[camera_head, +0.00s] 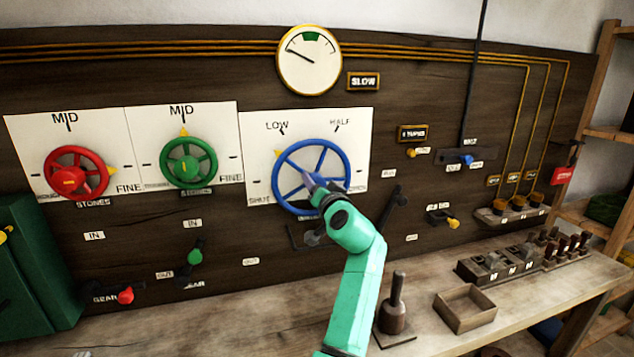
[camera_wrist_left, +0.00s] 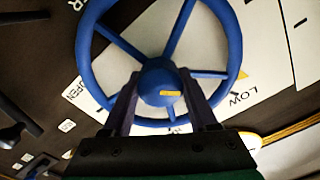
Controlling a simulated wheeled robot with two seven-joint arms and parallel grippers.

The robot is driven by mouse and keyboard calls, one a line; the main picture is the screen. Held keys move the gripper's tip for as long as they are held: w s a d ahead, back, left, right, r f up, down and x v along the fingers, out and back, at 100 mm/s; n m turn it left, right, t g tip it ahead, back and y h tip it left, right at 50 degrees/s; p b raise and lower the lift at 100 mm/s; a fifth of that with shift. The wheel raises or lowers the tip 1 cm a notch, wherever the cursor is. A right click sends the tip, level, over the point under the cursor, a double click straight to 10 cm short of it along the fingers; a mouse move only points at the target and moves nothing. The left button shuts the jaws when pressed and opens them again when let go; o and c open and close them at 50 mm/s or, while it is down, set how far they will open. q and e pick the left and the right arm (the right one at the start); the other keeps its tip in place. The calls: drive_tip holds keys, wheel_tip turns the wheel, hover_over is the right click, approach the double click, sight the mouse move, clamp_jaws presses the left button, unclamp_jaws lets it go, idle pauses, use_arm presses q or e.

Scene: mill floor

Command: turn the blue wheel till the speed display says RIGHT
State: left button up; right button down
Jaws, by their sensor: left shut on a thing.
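The blue wheel (camera_head: 313,142) is on a white panel marked SHUT, LOW and HALF. In the left wrist view the blue wheel (camera_wrist_left: 84,60) fills the upper middle, with a yellow mark on its rim near LOW. My left gripper (camera_head: 313,186) is at the wheel's centre. In the left wrist view the fingers of my left gripper (camera_wrist_left: 160,88) are on both sides of the hub, shut on it. The speed display (camera_head: 363,81) reads SLOW. The round gauge (camera_head: 309,60) has its needle pointing upper left, outside the green zone at the top. My right gripper is not in view.
A red wheel (camera_head: 76,174) and a green wheel (camera_head: 188,163) are on panels to the left. Several small levers are on the board below and to the right. The bench (camera_head: 440,340) holds a wooden tray (camera_head: 465,318) and a dark weight-like object (camera_head: 396,310).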

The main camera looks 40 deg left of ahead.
use_arm(q)
drive_tip(key=shift+r+m+p, duration=0.2)
drive_tip(key=shift+m+p, duration=0.35)
drive_tip(key=shift+m, duration=1.15)
drive_tip(key=o, duration=1.4)
drive_tip(key=shift+a, duration=0.15)
drive_tip(key=shift+c, duration=0.2)
drive_tip(key=shift+w+a+f, duration=0.1)
drive_tip(key=shift+a+f, duration=0.1)
drive_tip(key=shift+d, duration=0.1)
